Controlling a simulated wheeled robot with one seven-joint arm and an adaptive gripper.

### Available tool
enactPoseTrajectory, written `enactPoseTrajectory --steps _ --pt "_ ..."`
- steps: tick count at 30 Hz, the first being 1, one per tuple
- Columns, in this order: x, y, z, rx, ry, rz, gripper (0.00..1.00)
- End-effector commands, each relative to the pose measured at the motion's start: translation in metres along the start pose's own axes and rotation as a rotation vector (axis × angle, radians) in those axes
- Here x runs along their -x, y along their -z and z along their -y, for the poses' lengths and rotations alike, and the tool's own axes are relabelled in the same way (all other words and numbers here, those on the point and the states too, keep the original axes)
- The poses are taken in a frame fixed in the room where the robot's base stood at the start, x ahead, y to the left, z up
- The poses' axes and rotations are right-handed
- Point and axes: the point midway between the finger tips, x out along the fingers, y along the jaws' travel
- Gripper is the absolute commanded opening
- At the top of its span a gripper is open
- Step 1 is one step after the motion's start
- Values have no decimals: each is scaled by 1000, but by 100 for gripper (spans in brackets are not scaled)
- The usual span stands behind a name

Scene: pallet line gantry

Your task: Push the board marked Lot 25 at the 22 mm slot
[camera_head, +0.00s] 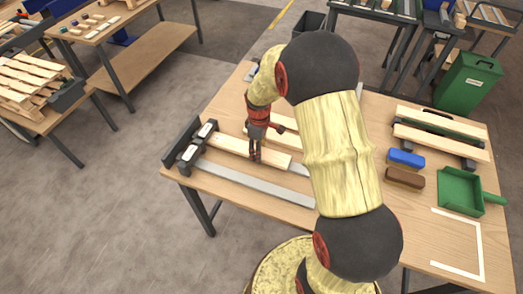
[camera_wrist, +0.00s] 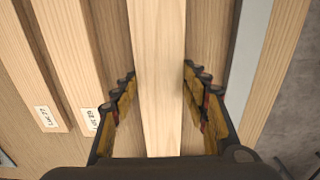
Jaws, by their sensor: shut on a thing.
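My gripper (camera_head: 255,158) is shut on a pale wooden board (camera_head: 277,161) that lies along the workbench. In the wrist view the board (camera_wrist: 160,50) runs between the fingers (camera_wrist: 156,95), and no label shows on it. The board's left end is near a black slotted fixture (camera_head: 186,156) with small white labels, too small to read. In the wrist view two more boards (camera_wrist: 62,80) lie to the left, with white labels (camera_wrist: 45,117) near their ends. Their print is turned and hard to read. I cannot tell which board is Lot 25 or which slot is 22 mm.
A grey metal rail (camera_head: 250,185) lies along the front of the workbench. To the right are boards on dark supports (camera_head: 440,140), a blue block (camera_head: 406,158), a brown block (camera_head: 404,178) and a green dustpan (camera_head: 460,190). My arm hides the bench's middle.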

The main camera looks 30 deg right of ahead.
Motion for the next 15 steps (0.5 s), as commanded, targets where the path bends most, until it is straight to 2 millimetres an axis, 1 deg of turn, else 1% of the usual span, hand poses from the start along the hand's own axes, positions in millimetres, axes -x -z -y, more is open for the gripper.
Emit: enactPoseTrajectory --steps 1,15 --pt "-4 1 2 1 5 3 14" --pt "-4 13 2 1 6 4 14"
